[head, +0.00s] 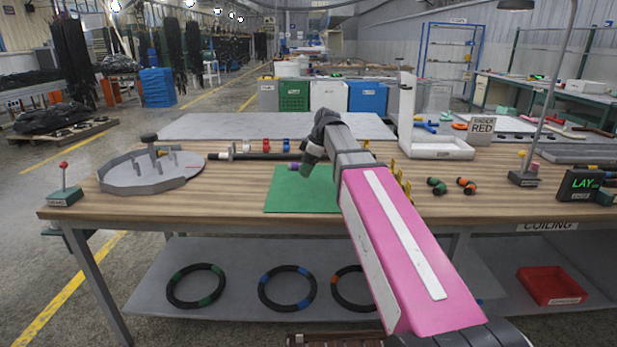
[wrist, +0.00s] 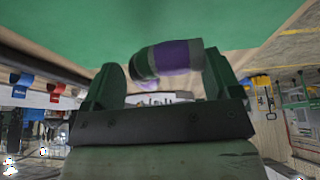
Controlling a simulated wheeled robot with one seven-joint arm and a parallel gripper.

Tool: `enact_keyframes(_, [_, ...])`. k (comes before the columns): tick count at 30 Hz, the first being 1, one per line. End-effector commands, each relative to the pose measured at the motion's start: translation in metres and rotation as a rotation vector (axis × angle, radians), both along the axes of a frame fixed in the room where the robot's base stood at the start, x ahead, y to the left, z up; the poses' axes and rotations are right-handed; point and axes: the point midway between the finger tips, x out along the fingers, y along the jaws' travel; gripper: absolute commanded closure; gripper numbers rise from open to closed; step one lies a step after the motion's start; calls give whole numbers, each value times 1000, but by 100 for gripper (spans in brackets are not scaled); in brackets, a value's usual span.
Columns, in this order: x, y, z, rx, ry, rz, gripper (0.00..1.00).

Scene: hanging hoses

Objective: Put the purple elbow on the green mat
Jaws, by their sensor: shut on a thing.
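The purple elbow (wrist: 178,56), with dark ends, is between the fingers of my gripper (wrist: 160,66) in the wrist view. The gripper is shut on it. In the head view a bit of the purple elbow (head: 294,166) shows just left of my gripper (head: 308,168), whose fingers point down. The green mat (head: 285,198) lies flat on the wooden bench, below and around the gripper in the picture. The green mat (wrist: 60,25) also fills much of the top of the wrist view. I cannot tell whether the elbow touches the mat.
A dark rod with coloured fittings (head: 250,155) lies behind the mat. A green elbow (head: 437,186) and an orange elbow (head: 466,186) lie right of my arm.

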Motion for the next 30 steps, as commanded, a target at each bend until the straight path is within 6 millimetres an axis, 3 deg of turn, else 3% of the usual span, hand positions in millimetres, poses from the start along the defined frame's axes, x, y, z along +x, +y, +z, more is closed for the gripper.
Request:
enact_keyframes(8, [11, -7, -12, 1, 0, 0, 40])
enact_keyframes(17, [10, -7, -46, 0, 1, 0, 40])
enact_keyframes(28, [10, -7, -50, 1, 0, 0, 40])
enact_keyframes(29, [10, -7, -50, 1, 0, 0, 7])
enact_keyframes(30, [11, -7, -49, 1, 0, 0, 0])
